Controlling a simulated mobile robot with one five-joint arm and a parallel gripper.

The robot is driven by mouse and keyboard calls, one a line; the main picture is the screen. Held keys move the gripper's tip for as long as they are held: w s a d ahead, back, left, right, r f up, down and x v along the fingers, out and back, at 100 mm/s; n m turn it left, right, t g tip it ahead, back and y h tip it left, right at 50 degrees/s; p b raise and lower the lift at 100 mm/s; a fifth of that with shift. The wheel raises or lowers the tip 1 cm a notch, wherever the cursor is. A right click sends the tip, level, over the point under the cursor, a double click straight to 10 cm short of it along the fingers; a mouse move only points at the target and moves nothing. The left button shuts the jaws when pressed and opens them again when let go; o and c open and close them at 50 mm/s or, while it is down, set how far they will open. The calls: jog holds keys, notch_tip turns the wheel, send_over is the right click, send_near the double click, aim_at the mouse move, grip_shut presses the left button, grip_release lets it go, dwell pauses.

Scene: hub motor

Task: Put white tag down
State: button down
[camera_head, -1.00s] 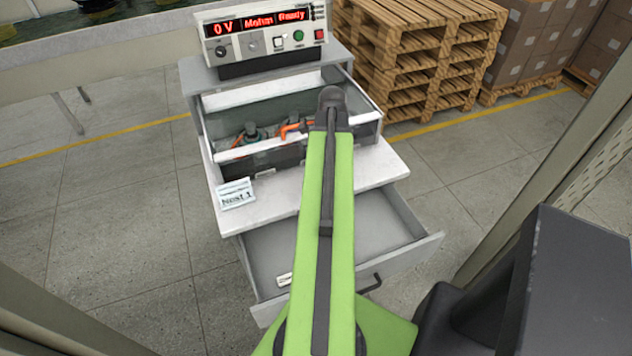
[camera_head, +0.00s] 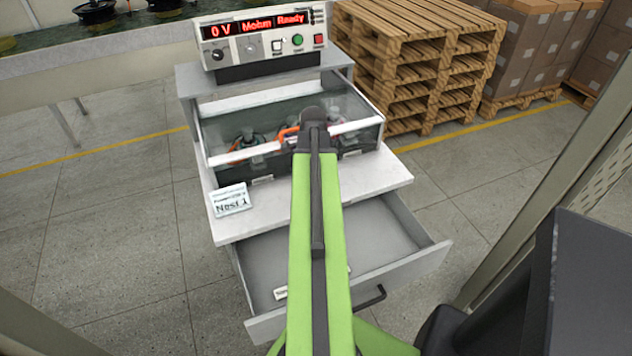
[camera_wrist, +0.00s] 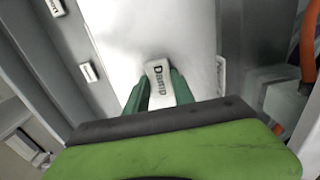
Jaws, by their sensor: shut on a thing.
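A white tag (camera_wrist: 158,76) with the word "Damp" is between the green fingers of my gripper (camera_wrist: 158,90) in the wrist view. The gripper is shut on it, above the white worktop (camera_wrist: 125,30). I cannot tell whether the tag touches the worktop. In the head view my arm hides the gripper and the held tag. Two other white tags, one in the middle (camera_wrist: 88,72) and one at the top (camera_wrist: 55,7), lie in the open drawer at the left of the wrist view. A white tag (camera_head: 281,293) also shows in the drawer in the head view.
A "Nest 1" card (camera_head: 230,199) stands at the worktop's left front. Behind it is a clear-covered bay (camera_head: 225,176) with motors and orange cables. The open grey drawer (camera_head: 262,262) juts out below. Pallets (camera_head: 400,60) stand behind right.

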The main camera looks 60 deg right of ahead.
jog(key=shift+f, duration=0.2)
jog(key=c, duration=1.1)
grip_release()
jog(key=shift+r, duration=0.1)
jog(key=shift+o, duration=0.2)
notch_tip(320, 180, up, 12)
jog(key=p, duration=1.2)
jog(key=shift+r, duration=0.2)
